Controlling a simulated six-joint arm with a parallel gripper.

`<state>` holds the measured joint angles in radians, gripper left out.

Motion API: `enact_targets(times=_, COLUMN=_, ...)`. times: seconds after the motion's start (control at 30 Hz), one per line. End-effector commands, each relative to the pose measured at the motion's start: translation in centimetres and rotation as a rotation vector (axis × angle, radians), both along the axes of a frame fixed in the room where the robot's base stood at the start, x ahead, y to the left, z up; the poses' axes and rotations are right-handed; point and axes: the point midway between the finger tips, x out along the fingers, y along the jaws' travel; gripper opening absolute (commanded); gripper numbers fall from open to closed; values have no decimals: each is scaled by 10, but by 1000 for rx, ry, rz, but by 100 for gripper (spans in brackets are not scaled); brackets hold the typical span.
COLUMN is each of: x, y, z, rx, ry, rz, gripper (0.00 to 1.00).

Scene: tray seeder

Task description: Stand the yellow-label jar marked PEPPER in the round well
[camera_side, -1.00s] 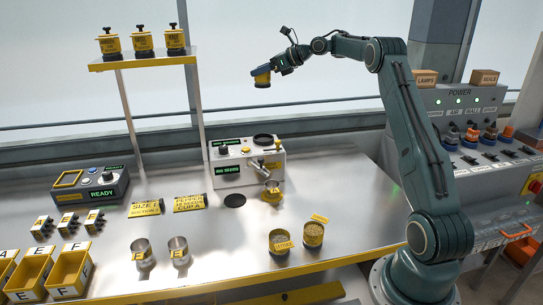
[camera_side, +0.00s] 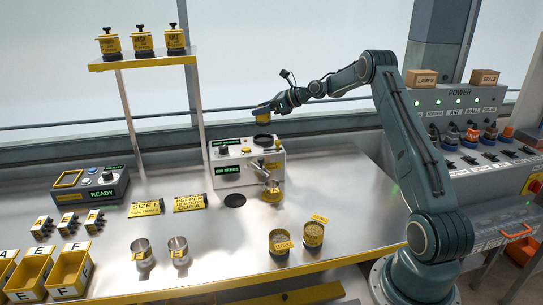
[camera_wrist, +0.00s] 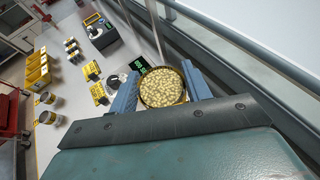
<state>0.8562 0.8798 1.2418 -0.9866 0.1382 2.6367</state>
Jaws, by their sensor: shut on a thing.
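A yellow-label jar (camera_side: 262,109) is held by my gripper (camera_side: 272,103) in the air just above the white machine (camera_side: 278,158). Its label text is too small to read. In the wrist view the jar (camera_wrist: 162,88) is open on top, full of pale seeds, with a blue finger of my gripper (camera_wrist: 163,90) on each side of it. The dark round well (camera_side: 263,138) is on top of the machine, a little below the jar and apart from it. In the wrist view the well is hidden behind the jar and gripper.
Two seed jars, one marked LETTUCE (camera_side: 281,243) and another (camera_side: 312,236), stand on the bench. Two metal cups (camera_side: 143,254) and yellow bins (camera_side: 70,272) are at left. A black disc (camera_side: 235,200) lies on the bench.

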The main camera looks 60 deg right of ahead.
Motion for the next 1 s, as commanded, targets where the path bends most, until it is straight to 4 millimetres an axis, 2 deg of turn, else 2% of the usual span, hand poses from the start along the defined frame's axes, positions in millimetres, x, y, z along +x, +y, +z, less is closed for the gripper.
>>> enact_targets(times=0.13, x=0, y=0, z=-17, rx=0, ry=-1, rz=0, gripper=19)
enact_targets(times=0.47, x=0, y=0, z=-24, rx=-1, ry=-1, rz=0, gripper=19)
enact_targets(times=0.8, x=0, y=0, z=-59, rx=0, ry=0, rz=1, gripper=19)
enact_targets(times=1.0, x=0, y=0, z=-65, rx=0, ry=-2, rz=0, gripper=19)
